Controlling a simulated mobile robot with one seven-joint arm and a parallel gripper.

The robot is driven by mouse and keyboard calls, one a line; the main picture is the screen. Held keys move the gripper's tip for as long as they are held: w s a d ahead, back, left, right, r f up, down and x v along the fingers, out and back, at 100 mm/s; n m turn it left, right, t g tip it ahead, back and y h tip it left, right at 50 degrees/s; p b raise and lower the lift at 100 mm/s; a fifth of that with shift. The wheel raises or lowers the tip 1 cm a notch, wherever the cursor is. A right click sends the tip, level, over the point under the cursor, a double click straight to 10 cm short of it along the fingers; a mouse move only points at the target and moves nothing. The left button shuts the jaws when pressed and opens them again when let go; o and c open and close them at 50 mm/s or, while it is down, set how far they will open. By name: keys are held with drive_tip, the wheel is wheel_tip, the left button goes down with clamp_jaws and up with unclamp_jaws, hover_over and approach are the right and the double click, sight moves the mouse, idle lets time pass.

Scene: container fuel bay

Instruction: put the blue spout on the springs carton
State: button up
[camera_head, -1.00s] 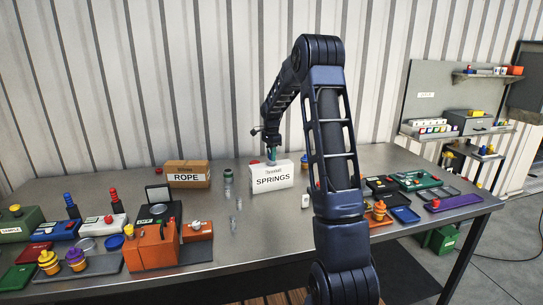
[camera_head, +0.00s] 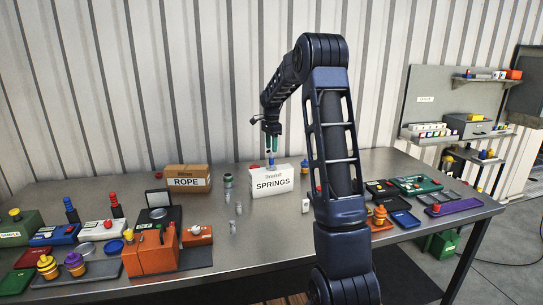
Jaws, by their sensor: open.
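The white springs carton (camera_head: 273,182) stands upright on the metal table, near the middle back. A small blue spout (camera_head: 271,162) sits upright on the carton's top, near the middle of it. My gripper (camera_head: 271,149) is directly above the spout, pointing down. Its jaws are open and empty, with a small gap between the fingertips and the spout. The exact contact under the spout is too small to see.
The brown rope carton (camera_head: 188,181) stands to the left, with a green-topped jar (camera_head: 228,180) between the cartons. Small grey metal pieces (camera_head: 232,226) are in front. An orange toolbox (camera_head: 152,252) and several trays crowd the left; more trays fill the right.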

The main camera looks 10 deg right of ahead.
wheel_tip(320, 180, up, 5)
drive_tip(key=shift+f, duration=0.1)
drive_tip(key=s+r+n+t, duration=0.1)
drive_tip(key=s+r+n, duration=0.3)
drive_tip(key=s, duration=0.8)
drive_tip(key=s+r+n+t, duration=0.1)
drive_tip(key=s+r+n, duration=0.3)
drive_tip(key=s, duration=0.8)
drive_tip(key=s+f+n+t, duration=0.1)
drive_tip(key=s+f+n, duration=0.2)
drive_tip(key=s, duration=0.8)
drive_tip(key=s+a+f+n+t, duration=0.1)
drive_tip(key=s+f+n, duration=0.2)
drive_tip(key=s, duration=0.8)
drive_tip(key=shift+s+n+t, duration=0.3)
drive_tip(key=shift+s+n, duration=0.05)
drive_tip(key=shift+n, duration=0.15)
